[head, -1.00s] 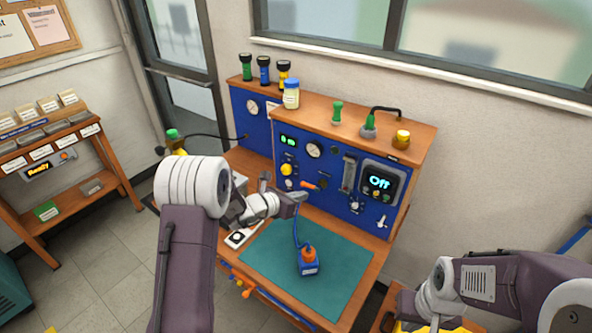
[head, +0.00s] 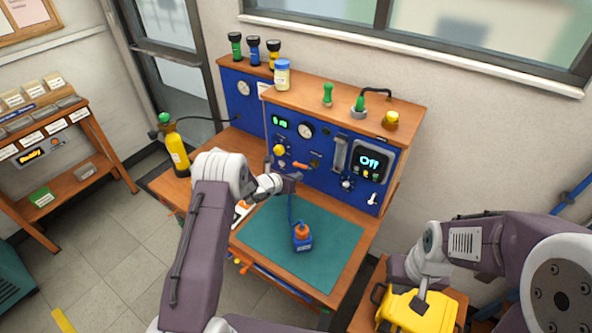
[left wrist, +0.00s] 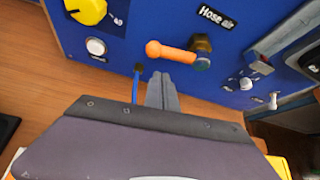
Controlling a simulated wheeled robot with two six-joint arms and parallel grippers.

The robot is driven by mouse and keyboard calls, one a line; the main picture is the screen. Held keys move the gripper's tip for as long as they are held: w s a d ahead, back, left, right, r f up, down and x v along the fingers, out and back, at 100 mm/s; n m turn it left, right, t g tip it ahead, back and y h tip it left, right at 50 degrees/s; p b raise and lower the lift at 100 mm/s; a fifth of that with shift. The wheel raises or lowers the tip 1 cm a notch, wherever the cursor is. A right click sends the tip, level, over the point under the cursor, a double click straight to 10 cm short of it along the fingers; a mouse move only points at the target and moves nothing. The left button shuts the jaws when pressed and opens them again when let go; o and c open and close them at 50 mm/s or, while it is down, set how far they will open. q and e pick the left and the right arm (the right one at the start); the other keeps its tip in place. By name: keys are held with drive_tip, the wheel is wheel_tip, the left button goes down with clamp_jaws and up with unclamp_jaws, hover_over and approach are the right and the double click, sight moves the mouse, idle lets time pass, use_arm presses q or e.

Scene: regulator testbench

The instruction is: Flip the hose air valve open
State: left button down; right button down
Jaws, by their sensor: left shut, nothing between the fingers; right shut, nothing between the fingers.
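The hose air valve has an orange lever (left wrist: 172,53) that points left, roughly level, from a brass pivot (left wrist: 202,45) under the "Hose air" label (left wrist: 216,17) in the left wrist view. In the head view the orange lever (head: 300,165) shows on the blue panel. My left gripper (left wrist: 158,77) is shut and empty. Its tips are just below the lever in the left wrist view; I cannot tell whether they touch it. It also shows in the head view (head: 297,178). My right gripper (head: 420,303) is shut, above the yellow case at lower right.
A blue bottle (head: 302,242) with an orange top stands on the green mat (head: 335,248), with a blue hose rising from it. A yellow knob (left wrist: 88,10) is left of the valve. A yellow cylinder (head: 177,152) stands at the bench's left. A yellow case (head: 420,318) is at lower right.

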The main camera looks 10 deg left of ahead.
use_arm(q)
drive_tip(key=shift+w+a+r+p, duration=0.1)
drive_tip(key=shift+w+r+p, duration=0.1)
drive_tip(key=shift+r, duration=0.35)
drive_tip(key=shift+w+a+r+p, duration=0.1)
drive_tip(key=shift+r+p, duration=0.05)
drive_tip(key=shift+r, duration=0.35)
drive_tip(key=shift+d, duration=0.1)
